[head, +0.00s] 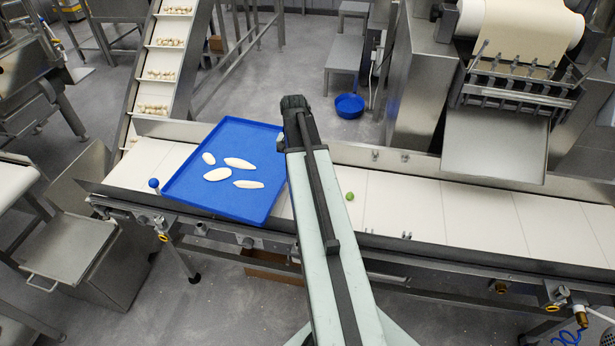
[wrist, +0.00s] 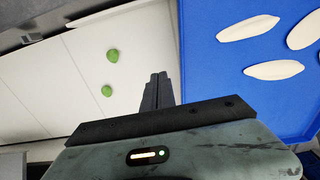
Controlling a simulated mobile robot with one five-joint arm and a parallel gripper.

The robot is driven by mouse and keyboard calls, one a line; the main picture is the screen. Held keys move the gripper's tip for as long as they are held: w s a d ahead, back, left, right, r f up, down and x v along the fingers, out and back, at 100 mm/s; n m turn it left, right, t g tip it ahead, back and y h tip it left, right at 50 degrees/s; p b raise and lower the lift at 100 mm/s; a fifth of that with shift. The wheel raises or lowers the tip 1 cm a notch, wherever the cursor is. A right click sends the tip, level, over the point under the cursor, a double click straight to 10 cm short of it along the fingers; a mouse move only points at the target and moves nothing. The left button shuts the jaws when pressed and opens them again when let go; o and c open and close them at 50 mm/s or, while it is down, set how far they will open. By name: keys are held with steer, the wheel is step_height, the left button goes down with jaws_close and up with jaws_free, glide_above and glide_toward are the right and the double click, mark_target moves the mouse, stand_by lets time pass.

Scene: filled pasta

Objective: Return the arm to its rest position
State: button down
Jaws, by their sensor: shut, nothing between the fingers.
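My arm (head: 325,240) stretches from the bottom of the head view up over the white conveyor belt, just right of the blue tray. My gripper (wrist: 157,90) shows in the wrist view with its dark fingers together and nothing between them. It appears above the belt beside the tray edge. I cannot make out its fingers in the head view.
The blue tray (head: 257,193) lies on the conveyor belt (head: 430,208) with several pale dough pieces (head: 217,174). A green lump (head: 349,196) sits on the belt right of my arm; the wrist view shows two. The belt farther right is bare. A dough-sheet machine (head: 495,145) stands behind it.

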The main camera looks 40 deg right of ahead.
steer(key=shift+r, duration=0.7)
steer(key=w+a+n, duration=0.2)
steer(key=w+a, duration=0.1)
steer(key=a, duration=0.7)
steer(key=w+a+n, duration=0.2)
steer(key=a, duration=0.7)
steer(key=s+a+n, duration=0.2)
steer(key=a+n, duration=0.1)
steer(key=a, duration=0.4)
steer(key=s+a+n, duration=0.2)
steer(key=a+n, duration=0.1)
steer(key=a, duration=0.5)
steer(key=shift+s+a+n, duration=0.25)
steer(key=shift+s+n, duration=0.1)
steer(key=shift+n, duration=0.05)
